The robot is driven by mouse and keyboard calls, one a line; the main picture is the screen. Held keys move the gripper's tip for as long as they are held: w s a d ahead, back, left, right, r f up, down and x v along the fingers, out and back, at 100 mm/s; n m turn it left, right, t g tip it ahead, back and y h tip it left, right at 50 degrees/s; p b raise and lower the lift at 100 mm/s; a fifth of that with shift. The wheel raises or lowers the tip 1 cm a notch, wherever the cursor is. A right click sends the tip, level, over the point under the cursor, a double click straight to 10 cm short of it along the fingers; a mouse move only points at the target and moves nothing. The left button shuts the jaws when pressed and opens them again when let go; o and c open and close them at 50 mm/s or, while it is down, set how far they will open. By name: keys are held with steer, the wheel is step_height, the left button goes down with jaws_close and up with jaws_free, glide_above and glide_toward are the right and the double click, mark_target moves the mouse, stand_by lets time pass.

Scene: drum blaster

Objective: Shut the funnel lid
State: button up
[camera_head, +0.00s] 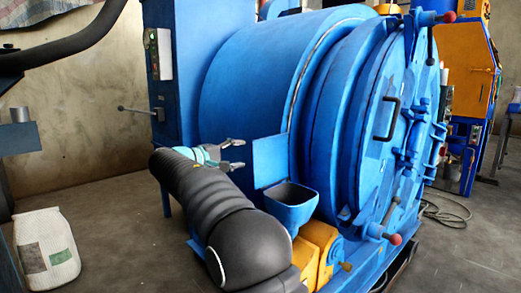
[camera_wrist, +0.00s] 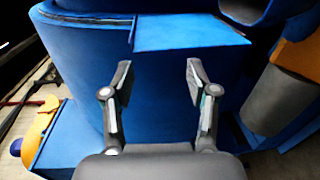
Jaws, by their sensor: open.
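The funnel lid (camera_head: 270,161) is a flat blue plate standing open and upright at the back of the funnel, against the side of the big blue drum. The blue square funnel (camera_head: 291,207) has its mouth uncovered. My gripper (camera_head: 237,154) is open and empty, just left of the lid. In the wrist view my gripper (camera_wrist: 158,72) has its two fingers spread, and the lid (camera_wrist: 190,33) shows as a flat blue panel beyond the fingertips. Part of the funnel (camera_wrist: 265,8) shows at the top right there. No contact with the lid is visible.
The blue drum (camera_head: 265,80) with its round door (camera_head: 395,130) fills the middle. Yellow machine parts (camera_head: 320,247) sit below the funnel. A lever (camera_head: 137,110) sticks out at the left of the drum.

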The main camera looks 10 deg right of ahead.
mark_target(261, 145)
steer(key=shift+t+h, duration=0.4)
steer(key=x, duration=0.4)
steer(key=w+a+x, duration=0.1)
steer(key=x, duration=0.3)
steer(key=w+x, duration=0.1)
steer(key=x, duration=0.3)
steer(key=shift+w+a+f+p, duration=0.1)
steer(key=shift+w+p, duration=0.15)
steer(key=shift+p, duration=0.05)
jaws_close()
